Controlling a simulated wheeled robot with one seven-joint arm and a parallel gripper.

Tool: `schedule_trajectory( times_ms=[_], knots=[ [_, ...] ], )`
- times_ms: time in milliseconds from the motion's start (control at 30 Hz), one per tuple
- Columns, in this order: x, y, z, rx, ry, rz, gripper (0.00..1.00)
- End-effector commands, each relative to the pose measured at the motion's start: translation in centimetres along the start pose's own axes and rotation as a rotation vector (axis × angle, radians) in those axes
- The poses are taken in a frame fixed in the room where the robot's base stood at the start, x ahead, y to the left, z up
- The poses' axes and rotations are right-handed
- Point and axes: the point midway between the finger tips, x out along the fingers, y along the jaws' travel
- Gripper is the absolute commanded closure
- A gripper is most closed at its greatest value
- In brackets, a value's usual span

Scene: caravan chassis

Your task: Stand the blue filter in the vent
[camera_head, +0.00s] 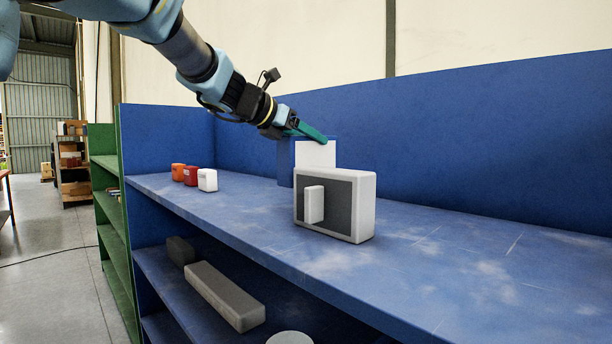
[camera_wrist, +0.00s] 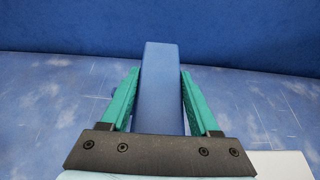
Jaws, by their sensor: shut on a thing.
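The blue filter (camera_head: 285,166) is a tall blue block with a pale panel on its front side in the head view. My gripper (camera_head: 318,136) has its teal fingers shut on its upper part. In the wrist view the filter (camera_wrist: 162,88) lies between both fingertips (camera_wrist: 161,78). The likely vent (camera_head: 364,208) is a white box with a dark grey face and a small white block on it. It stands upright in front of the filter and hides the filter's lower right. I cannot tell whether the filter's base touches the shelf.
The blue shelf top (camera_head: 450,255) is clear to the right. An orange block (camera_head: 178,172), a red block (camera_head: 191,176) and a white block (camera_head: 207,180) stand at the left. A blue back wall (camera_head: 470,130) rises behind. A grey bar (camera_head: 225,296) lies on the lower shelf.

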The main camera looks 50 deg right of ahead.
Motion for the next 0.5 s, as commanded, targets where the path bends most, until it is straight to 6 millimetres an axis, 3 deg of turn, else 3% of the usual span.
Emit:
schedule_trajectory(
  times_ms=[500],
  knots=[
    [2.1,0.0,-5.2,0.000,0.001,0.001,0.99]
  ],
)
